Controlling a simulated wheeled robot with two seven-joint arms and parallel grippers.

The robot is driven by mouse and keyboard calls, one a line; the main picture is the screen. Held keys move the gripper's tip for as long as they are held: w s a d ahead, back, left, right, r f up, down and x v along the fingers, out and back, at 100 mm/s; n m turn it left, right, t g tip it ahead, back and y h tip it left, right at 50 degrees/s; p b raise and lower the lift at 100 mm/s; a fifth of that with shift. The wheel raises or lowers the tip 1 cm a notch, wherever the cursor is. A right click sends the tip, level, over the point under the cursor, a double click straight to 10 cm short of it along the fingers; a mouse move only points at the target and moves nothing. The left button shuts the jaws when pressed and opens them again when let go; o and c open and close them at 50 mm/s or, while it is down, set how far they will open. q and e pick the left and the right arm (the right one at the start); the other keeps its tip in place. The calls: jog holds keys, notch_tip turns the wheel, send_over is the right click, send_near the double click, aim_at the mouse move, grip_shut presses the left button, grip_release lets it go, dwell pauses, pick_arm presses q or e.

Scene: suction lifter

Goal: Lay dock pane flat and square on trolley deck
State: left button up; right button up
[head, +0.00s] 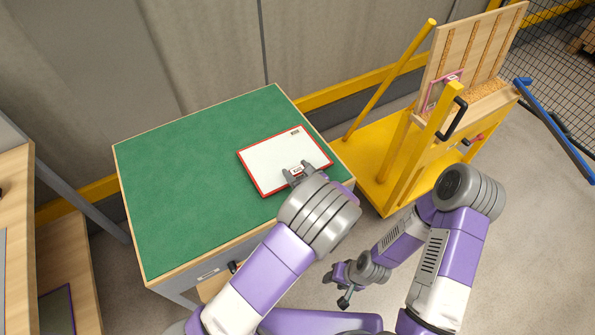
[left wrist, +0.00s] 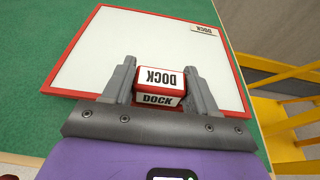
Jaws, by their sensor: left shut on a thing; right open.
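The dock pane (head: 275,157) is a white sheet with a red rim and a small DOCK label. It appears to lie flat on the green table top (head: 190,160), near its right edge; it also shows in the left wrist view (left wrist: 110,50). My left gripper (head: 297,171) is shut on a red block with white DOCK labels (left wrist: 159,77), at the pane's near edge. Whether the block is fixed to the pane is unclear. The yellow trolley deck (head: 372,155) is right of the table. My right gripper (head: 342,285) is open and empty, low over the floor.
The trolley carries a wooden slatted rack (head: 470,45), a pink-rimmed item (head: 440,92), yellow posts (head: 395,75) and a black handle (head: 453,118). A blue bar (head: 555,130) is at far right. Wooden shelving (head: 15,180) stands at left. The table's left part is clear.

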aim_at(259, 188)
pick_arm(q)
jog(key=shift+r, duration=0.25)
jog(key=shift+s+a+f+b, duration=0.1)
jog(key=shift+s+a+b, duration=0.05)
jog(key=shift+s+a, duration=0.65)
jog(key=shift+s+a+r+b, duration=0.15)
jog(key=shift+s+a, duration=0.35)
jog(key=shift+a, duration=0.55)
jog(key=shift+s+a+f+b, duration=0.2)
jog(key=shift+s+a, duration=0.45)
jog(key=shift+a, duration=0.3)
jog(key=shift+s+a+f+b, duration=0.1)
jog(key=shift+s+a+b, duration=0.1)
jog(key=shift+s+a, duration=0.4)
jog(key=shift+s+a+r+b, duration=0.1)
jog(key=shift+s+a+b, duration=0.2)
jog(key=shift+a, duration=0.55)
jog(key=shift+s+a+f+b, duration=0.1)
jog(key=shift+s+a, duration=0.45)
jog(key=shift+a, duration=0.15)
jog(key=shift+f, duration=0.75)
jog(key=o, duration=1.5)
jog(key=shift+s+f, duration=0.1)
